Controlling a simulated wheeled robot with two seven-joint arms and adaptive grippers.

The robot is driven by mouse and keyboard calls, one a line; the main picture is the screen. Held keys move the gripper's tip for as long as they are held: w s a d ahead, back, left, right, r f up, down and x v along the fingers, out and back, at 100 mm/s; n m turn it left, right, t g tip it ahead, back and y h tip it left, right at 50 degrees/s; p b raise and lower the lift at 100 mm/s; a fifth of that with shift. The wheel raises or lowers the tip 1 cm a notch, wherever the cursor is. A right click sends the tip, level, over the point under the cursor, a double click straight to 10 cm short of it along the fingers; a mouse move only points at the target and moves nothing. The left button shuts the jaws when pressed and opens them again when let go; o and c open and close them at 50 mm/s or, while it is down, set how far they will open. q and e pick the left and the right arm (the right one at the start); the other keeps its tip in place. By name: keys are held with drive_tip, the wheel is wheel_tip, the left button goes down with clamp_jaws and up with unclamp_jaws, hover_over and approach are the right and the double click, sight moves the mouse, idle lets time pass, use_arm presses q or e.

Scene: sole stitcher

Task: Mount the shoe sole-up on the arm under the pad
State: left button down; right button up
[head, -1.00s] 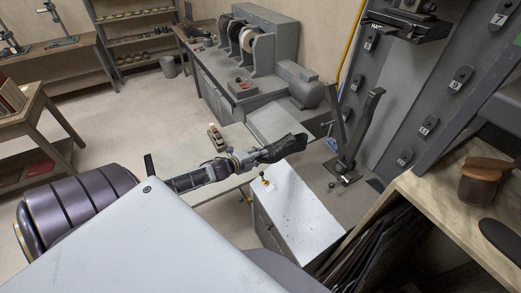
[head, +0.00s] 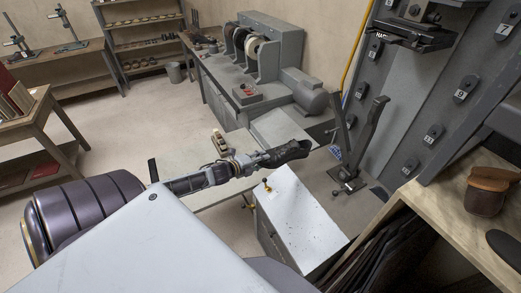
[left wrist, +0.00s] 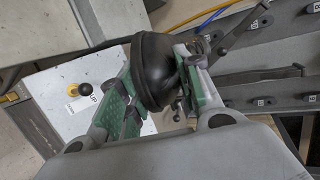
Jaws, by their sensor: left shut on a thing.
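A black shoe (head: 287,152) is held in my left gripper (head: 262,161), above the white-topped cabinet. In the left wrist view the shoe's dark rounded end (left wrist: 154,68) sits between the green-padded fingers of the same gripper (left wrist: 158,88), which are shut on it. I cannot tell which way its sole faces. The dark metal arm (head: 365,137) rises from a base to the right of the shoe, apart from it. The likely pad, a dark block (head: 412,37), is on the machine at the upper right. My right gripper is not in view.
The white cabinet top (head: 297,215) lies below the shoe, with a small yellow-and-black knob (head: 267,187) at its corner. A grey machine column with numbered holders (head: 465,82) stands to the right. A wooden shelf (head: 452,215) bearing a brown item (head: 487,190) is at the lower right.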

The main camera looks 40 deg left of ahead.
use_arm(q)
drive_tip(key=m, duration=0.4)
drive_tip(key=shift+r+m, duration=0.1)
drive_tip(key=shift+m, duration=1.6)
drive_tip(key=shift+m, duration=0.7)
drive_tip(key=m, duration=0.4)
drive_tip(key=shift+b, duration=0.35)
drive_tip(key=m, duration=0.3)
drive_tip(key=shift+m, duration=0.3)
